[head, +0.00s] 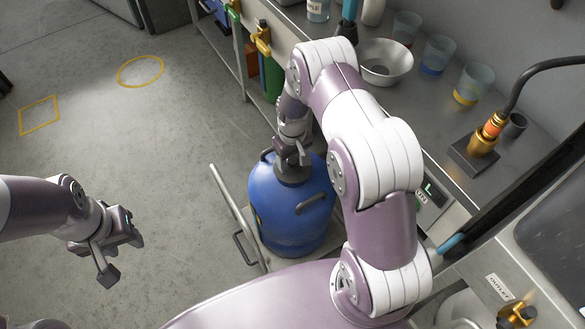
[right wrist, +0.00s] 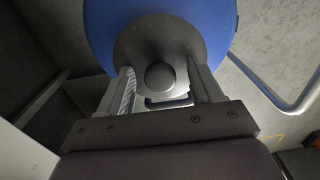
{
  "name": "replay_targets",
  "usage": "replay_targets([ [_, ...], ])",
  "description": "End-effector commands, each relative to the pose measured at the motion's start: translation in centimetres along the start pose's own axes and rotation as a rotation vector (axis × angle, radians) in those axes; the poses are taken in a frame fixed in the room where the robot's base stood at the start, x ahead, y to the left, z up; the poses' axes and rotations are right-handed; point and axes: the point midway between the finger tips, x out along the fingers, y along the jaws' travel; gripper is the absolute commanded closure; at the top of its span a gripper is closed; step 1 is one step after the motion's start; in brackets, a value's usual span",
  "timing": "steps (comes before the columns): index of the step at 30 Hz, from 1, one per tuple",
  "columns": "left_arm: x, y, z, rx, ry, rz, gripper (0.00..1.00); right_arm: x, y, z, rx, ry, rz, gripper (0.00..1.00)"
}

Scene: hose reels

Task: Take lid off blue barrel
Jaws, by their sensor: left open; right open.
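The blue barrel (head: 290,215) stands upright on a low platform in the middle of the head view, with side handles. Its dark round lid (head: 292,174) is on top, partly hidden by my right gripper (head: 294,160). In the right wrist view the lid (right wrist: 158,42) has a round knob (right wrist: 160,75) in its middle. My right gripper (right wrist: 160,88) is open, with one finger on each side of the knob; I cannot tell whether they touch it. My left gripper (head: 118,254) is open and empty, over the floor at the left.
A steel counter (head: 425,110) runs along the right, with a metal bowl (head: 385,62), several cups with coloured bottoms and a brass fitting (head: 485,137) on a hose. A metal rail (head: 236,212) stands left of the barrel.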

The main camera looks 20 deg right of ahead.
Motion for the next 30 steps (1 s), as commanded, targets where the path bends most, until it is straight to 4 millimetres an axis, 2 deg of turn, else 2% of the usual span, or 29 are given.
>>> replay_targets([
  [5,-0.1,0.0,0.0,0.0,0.0,0.0,0.58,-0.1,0.0,-0.1,0.0,0.002,0.001,0.35],
  [9,-0.1,0.0,0.0,0.0,0.0,0.0,0.58,-0.1,0.0,-0.1,0.001,0.002,0.0,0.8],
  [10,-0.1,0.0,0.0,0.0,0.0,0.0,0.58,-0.1,0.0,-0.1,0.001,0.002,0.0,0.9],
  [11,-0.1,0.0,0.0,0.0,0.0,0.0,0.58,-0.1,0.0,-0.1,0.001,0.002,0.0,0.95],
  [20,-0.2,0.0,0.0,0.0,0.0,0.0,0.58,-0.3,0.0,-0.1,0.001,0.002,0.001,0.96],
  [23,-0.6,0.0,-0.1,0.0,0.0,0.0,0.58,-1.2,0.0,-0.1,0.001,0.003,0.001,0.96],
  [29,-1.9,0.0,-0.2,0.0,0.0,0.0,0.58,-4.8,0.0,-0.1,0.001,0.005,0.001,0.96],
  [30,-2.1,0.0,-0.3,0.0,0.0,0.0,0.58,-5.2,0.1,0.8,0.002,0.001,0.0,0.96],
])
